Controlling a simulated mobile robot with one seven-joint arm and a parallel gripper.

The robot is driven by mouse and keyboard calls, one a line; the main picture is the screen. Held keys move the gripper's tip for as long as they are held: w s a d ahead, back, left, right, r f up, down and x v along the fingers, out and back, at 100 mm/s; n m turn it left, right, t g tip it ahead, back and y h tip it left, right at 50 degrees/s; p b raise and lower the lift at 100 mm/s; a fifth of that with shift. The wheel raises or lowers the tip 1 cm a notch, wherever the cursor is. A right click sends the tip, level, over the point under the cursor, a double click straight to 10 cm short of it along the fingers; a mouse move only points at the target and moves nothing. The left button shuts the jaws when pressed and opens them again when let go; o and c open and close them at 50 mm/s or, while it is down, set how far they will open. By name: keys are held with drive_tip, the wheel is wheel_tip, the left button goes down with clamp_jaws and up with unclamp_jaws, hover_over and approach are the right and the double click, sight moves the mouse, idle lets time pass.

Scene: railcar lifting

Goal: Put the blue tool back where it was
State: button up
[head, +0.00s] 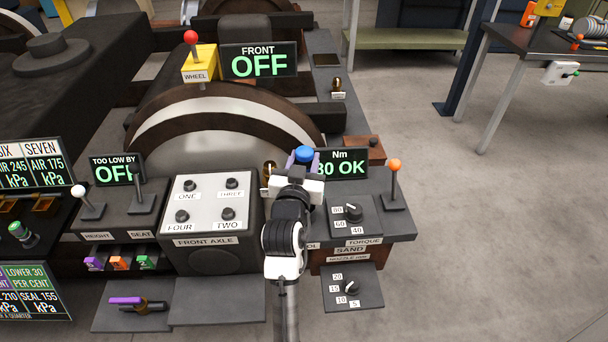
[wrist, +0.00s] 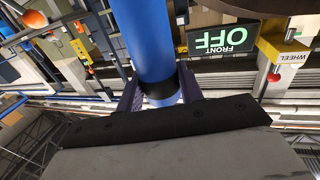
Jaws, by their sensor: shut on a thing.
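The blue tool (head: 304,153) is in my gripper (head: 302,163), above the right part of the console. In the head view only its rounded blue top shows. In the wrist view the blue tool (wrist: 147,45) is a thick blue cylinder with a black band, between the two purple fingers of my gripper (wrist: 160,92). The fingers are shut on it. My gripper and arm hide the console surface beneath, so the tool's lower end and what lies under it cannot be seen.
An Nm display (head: 345,163) reading "30 OK", its front partly covered, stands just right of my gripper. An orange-knobbed lever (head: 394,180) stands further right. The FRONT AXLE panel (head: 212,205) is to the left. A wheel (head: 220,125) rises behind. Open floor (head: 490,230) lies right.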

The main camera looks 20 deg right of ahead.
drive_tip(key=shift+f, duration=2.15)
drive_tip(key=shift+f, duration=0.2)
drive_tip(key=o, duration=1.2)
drive_tip(key=shift+r, duration=0.2)
drive_tip(key=shift+f, duration=0.1)
